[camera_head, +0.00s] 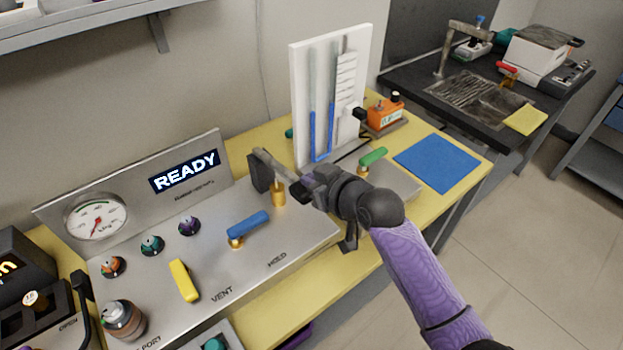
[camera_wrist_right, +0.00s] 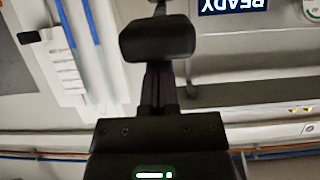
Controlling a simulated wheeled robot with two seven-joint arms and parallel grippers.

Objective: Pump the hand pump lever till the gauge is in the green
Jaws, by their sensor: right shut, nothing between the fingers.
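The gauge (camera_head: 97,217) is a round white dial at the panel's left, with a green arc along its top. Red shows below its centre, clear of the green, but the exact reading is too small to tell. What looks like the hand pump lever (camera_head: 278,165) is a grey bar with a black block at its far end, above a brass post (camera_head: 278,193). My right gripper (camera_head: 303,190) is shut and empty at the bar's near end; contact is unclear. In the right wrist view a dark block (camera_wrist_right: 157,40) lies ahead of the gripper (camera_wrist_right: 158,100). My left gripper is out of view.
The display (camera_head: 185,171) reads READY. A yellow handle (camera_head: 184,281) and a blue handle (camera_head: 247,226) stand on the steel panel, with small knobs behind. A white manometer board (camera_head: 302,110) rises behind my gripper. A blue mat (camera_head: 437,162) lies at right.

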